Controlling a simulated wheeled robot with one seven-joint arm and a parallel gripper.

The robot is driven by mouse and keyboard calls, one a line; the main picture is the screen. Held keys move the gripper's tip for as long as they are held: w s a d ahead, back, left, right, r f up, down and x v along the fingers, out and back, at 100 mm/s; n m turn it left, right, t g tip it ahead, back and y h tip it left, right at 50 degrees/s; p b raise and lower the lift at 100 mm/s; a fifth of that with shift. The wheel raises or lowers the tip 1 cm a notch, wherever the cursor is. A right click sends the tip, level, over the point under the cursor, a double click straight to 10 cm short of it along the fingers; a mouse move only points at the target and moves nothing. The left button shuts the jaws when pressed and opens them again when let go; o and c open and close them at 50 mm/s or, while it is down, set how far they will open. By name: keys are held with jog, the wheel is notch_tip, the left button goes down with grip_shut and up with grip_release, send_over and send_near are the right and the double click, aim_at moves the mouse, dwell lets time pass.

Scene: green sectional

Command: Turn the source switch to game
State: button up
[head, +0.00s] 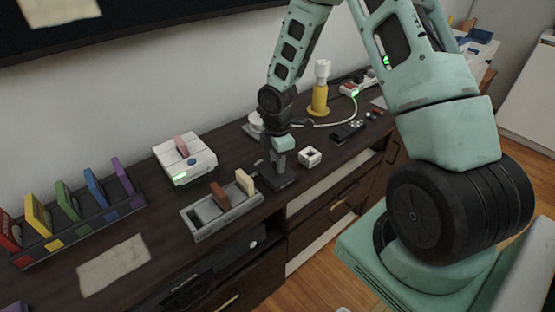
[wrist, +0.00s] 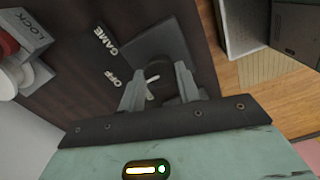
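The source switch is a dark round knob (wrist: 158,73) with a white pointer mark, on a dark plate (wrist: 165,42) in the wrist view. White words OFF and GAME stand to the left of it, GAME higher up. The pointer mark is on the knob's near left side; its exact setting is hard to tell. In the head view the plate (head: 288,183) lies on the dark cabinet top, with my gripper (head: 275,165) pointing down over it. In the wrist view my gripper (wrist: 160,85) has one finger on each side of the knob; whether they press on it cannot be told.
A grey tray (head: 205,231) with brown and cream cartridges stands close left of the plate. A white cube (head: 310,157) is close right. A white console (head: 186,160) and a rack of coloured cartridges (head: 83,227) stand farther left. A yellow and white stick (head: 320,95) stands behind.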

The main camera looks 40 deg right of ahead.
jog(key=shift+m, duration=0.4)
jog(key=m, duration=0.3)
jog(key=shift+m, duration=0.4)
jog(key=m, duration=0.4)
jog(key=shift+p, duration=0.4)
jog(key=shift+m, duration=0.3)
jog(key=o, duration=1)
notch_tip(320, 180, up, 18)
jog(key=shift+f, duration=0.25)
